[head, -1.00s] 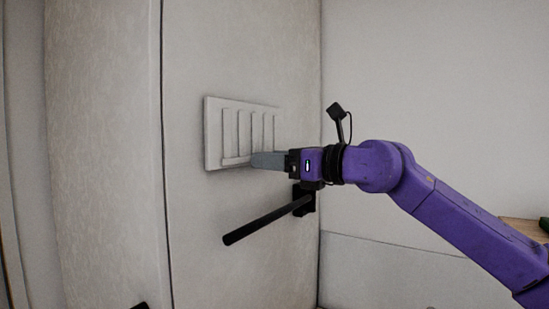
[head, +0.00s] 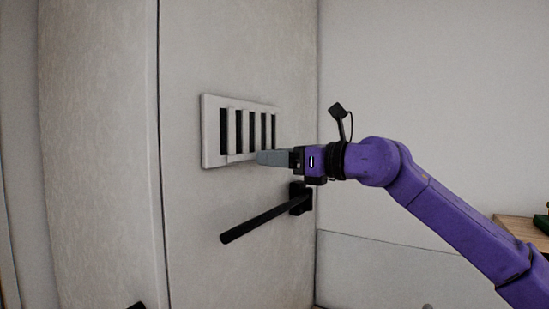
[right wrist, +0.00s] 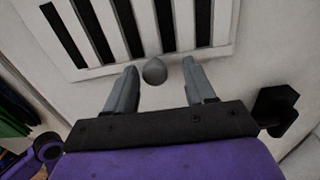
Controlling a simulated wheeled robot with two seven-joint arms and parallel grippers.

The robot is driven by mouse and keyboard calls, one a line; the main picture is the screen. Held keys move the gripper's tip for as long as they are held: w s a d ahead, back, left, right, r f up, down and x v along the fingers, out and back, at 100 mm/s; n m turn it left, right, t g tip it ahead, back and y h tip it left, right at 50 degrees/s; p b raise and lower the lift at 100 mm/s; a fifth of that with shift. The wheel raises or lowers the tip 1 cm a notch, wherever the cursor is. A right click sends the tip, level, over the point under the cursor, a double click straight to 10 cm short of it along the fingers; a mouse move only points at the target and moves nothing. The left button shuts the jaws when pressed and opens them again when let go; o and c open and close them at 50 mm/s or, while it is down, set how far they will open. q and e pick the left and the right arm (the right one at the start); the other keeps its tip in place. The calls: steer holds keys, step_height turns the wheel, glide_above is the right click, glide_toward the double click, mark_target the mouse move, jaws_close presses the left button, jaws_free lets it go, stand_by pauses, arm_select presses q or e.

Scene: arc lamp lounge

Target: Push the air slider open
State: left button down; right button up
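The air slider is a pale vent plate (head: 211,160) on the wall panel in the head view. Its upright slots (head: 253,130) show dark, with pale bars between them. My right gripper (head: 262,157) is at the plate's lower right edge. In the right wrist view the vent (right wrist: 107,62) fills the top. The two grey fingers of my right gripper (right wrist: 159,67) stand apart there. A round grey knob (right wrist: 154,72) lies between them, closer to the left finger; I cannot tell if they touch. My left gripper is not in view.
A black bar handle (head: 262,220) sticks out from the panel below the vent and my right gripper. It comes close beneath the gripper. A wooden surface (head: 520,228) shows at the far right. The wall right of the panel is bare.

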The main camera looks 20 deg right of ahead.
steer(key=shift+w, duration=0.1)
steer(key=b+v, duration=0.4)
steer(key=v, duration=0.6)
steer(key=shift+s+d, duration=0.2)
